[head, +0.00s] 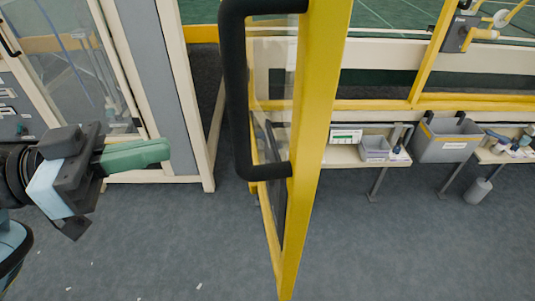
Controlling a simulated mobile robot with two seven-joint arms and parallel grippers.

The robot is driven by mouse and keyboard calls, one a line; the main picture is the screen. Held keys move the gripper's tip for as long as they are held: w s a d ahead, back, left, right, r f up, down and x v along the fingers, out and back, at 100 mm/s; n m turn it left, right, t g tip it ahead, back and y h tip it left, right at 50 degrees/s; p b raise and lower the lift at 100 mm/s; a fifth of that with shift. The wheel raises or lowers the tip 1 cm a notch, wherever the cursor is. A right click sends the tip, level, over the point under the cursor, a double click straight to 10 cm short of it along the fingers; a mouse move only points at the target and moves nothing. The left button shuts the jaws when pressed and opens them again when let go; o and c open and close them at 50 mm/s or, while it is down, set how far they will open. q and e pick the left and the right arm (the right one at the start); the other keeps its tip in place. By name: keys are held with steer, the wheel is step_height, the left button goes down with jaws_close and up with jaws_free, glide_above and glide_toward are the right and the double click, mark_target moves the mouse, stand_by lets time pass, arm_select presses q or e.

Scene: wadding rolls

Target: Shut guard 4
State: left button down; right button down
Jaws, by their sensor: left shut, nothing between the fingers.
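A guard door with a yellow frame (308,130) and a clear panel stands open, seen nearly edge-on in the middle of the head view. A black bar handle (238,100) is fixed on its left side. No number shows on it, so I cannot tell whether it is guard 4. My left gripper (168,150) is left of the handle and apart from it. Its green fingers are shut and empty, pointing right. My right gripper is not in view.
A cream-framed machine front with a clear panel (70,60) stands at the left. A small table (345,155) with trays, a grey bin (447,140) and a small waste bin (478,191) are at the right. The grey floor (140,250) in front is mostly clear.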

arm_select(q)
steer(key=d+r+m+g+p, duration=0.1)
steer(key=d+r+p, duration=0.1)
steer(key=d, duration=1.2)
steer(key=shift+s+m+g+p, duration=0.2)
steer(key=shift+m+g+p, duration=0.15)
steer(key=shift+p, duration=0.55)
steer(key=shift+d, duration=0.2)
